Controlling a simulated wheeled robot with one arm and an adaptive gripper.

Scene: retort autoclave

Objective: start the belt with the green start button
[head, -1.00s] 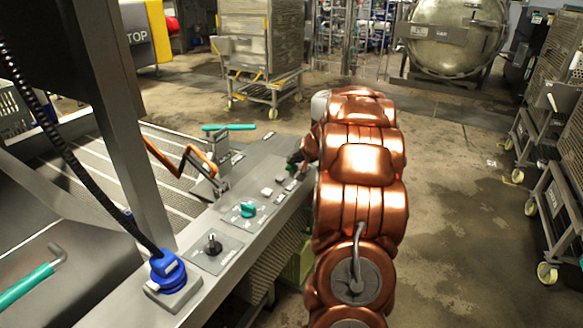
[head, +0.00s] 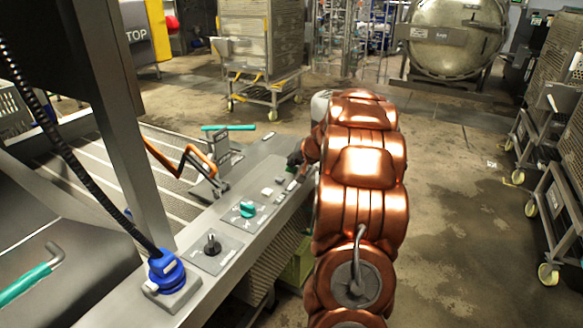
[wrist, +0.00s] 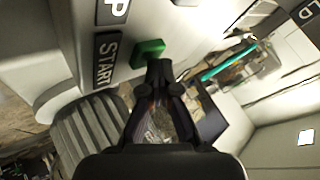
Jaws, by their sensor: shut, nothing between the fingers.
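The green start button (wrist: 147,53) shows in the wrist view, beside the START label (wrist: 107,58). My gripper (wrist: 160,68) is shut and empty, with its fingertips right at the lower right edge of the button. I cannot tell whether they touch it. In the head view the button (head: 290,166) is a small green patch on the control panel (head: 262,172), mostly hidden by my gripper (head: 293,160) and copper-coloured arm.
The panel also carries a teal knob (head: 247,209), a black selector (head: 211,245) and a blue plug (head: 165,266) with a cable. Racks on wheels (head: 560,215) stand at right; floor is open between.

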